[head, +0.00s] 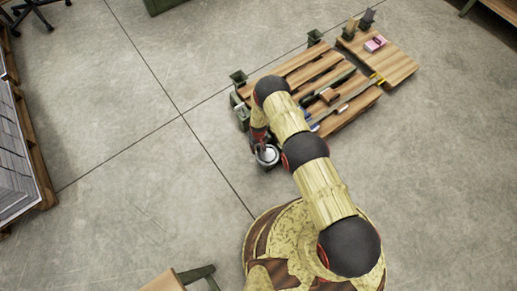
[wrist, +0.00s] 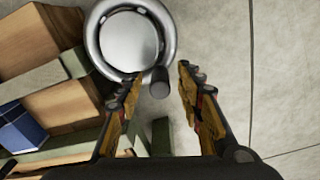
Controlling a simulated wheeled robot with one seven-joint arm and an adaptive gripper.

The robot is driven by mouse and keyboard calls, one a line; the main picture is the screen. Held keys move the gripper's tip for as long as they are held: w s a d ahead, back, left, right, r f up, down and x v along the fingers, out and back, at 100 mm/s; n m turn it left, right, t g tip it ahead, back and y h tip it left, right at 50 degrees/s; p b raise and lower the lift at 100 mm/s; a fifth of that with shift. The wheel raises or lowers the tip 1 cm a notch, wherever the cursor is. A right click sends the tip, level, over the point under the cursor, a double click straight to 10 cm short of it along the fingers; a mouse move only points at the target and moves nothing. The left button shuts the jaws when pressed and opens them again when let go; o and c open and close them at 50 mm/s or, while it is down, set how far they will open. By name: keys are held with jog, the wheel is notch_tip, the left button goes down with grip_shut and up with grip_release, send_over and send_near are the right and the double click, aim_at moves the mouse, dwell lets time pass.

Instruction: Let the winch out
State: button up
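The winch (wrist: 128,40) shows at the top of the wrist view as a shiny silver wheel with a pale round face. A dark knob (wrist: 160,86) sits at its lower right rim. In the head view the winch (head: 268,155) is beside the pallet bench's near left corner, partly behind my arm. My gripper (wrist: 160,78) is open, its two yellow fingers pointing at the wheel. The knob appears between the fingertips; I cannot tell whether either finger touches it. In the head view my gripper is mostly hidden by the arm.
The slatted wooden bench (head: 303,75) carries several small items. A wooden board (head: 398,68) with a pink object (head: 375,43) lies behind it on the right. A blue item (wrist: 20,128) lies left of my gripper. Concrete floor (head: 100,180) is clear on the left.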

jog(key=shift+f, duration=0.15)
jog(key=shift+c, duration=0.8)
jog(key=c, duration=0.7)
grip_shut()
